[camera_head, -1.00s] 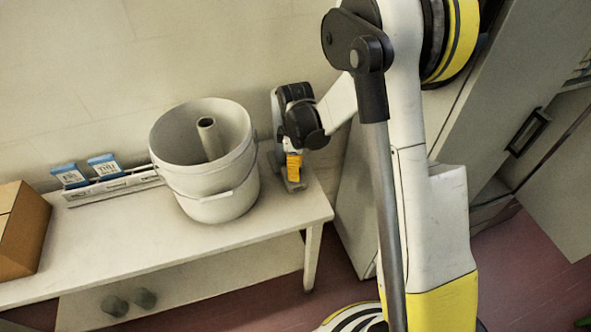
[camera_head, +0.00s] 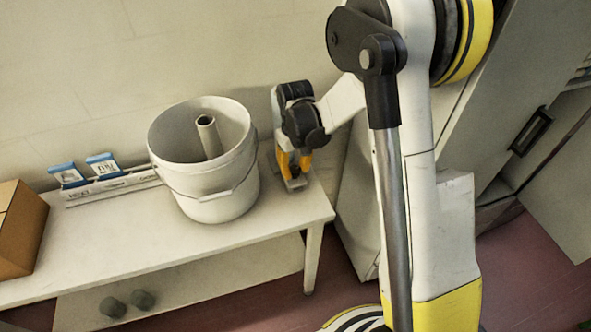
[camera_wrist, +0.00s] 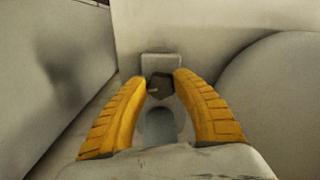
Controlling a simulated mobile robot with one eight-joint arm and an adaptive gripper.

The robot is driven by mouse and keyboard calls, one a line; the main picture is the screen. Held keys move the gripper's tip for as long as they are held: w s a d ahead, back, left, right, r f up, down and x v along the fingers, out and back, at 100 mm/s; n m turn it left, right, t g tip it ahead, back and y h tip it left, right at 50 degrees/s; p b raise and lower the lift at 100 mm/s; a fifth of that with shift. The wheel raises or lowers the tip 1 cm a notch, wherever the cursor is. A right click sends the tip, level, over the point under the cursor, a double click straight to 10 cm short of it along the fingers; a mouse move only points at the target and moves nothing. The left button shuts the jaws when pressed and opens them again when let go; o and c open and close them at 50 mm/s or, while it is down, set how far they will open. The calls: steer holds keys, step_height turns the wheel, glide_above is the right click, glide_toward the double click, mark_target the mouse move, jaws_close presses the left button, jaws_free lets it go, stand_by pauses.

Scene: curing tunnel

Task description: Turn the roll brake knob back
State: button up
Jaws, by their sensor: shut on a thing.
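The roll brake knob (camera_wrist: 160,87) is a small dark knob in the wrist view, in front of a light grey plate (camera_wrist: 160,62). My gripper (camera_wrist: 161,80) has its two yellow fingers on either side of the knob, shut on it at the tips. In the head view my gripper (camera_head: 294,168) is at the right end of the bench, low in front of a grey upright stand (camera_head: 276,105). The knob is dark and small between the fingers there, and its turn angle cannot be read.
A white bucket (camera_head: 218,198) with a tube (camera_head: 208,136) inside stands on the bench (camera_head: 120,240), just left of my gripper. Blue-and-white cards (camera_head: 103,165) stand in a rack behind. A cardboard box (camera_head: 20,230) is at far left. A grey cabinet (camera_head: 352,215) stands right of the bench.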

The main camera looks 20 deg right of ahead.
mark_target(295, 170)
steer(key=shift+m, duration=1.1)
steer(key=o, duration=1.2)
step_height(295, 170, up, 12)
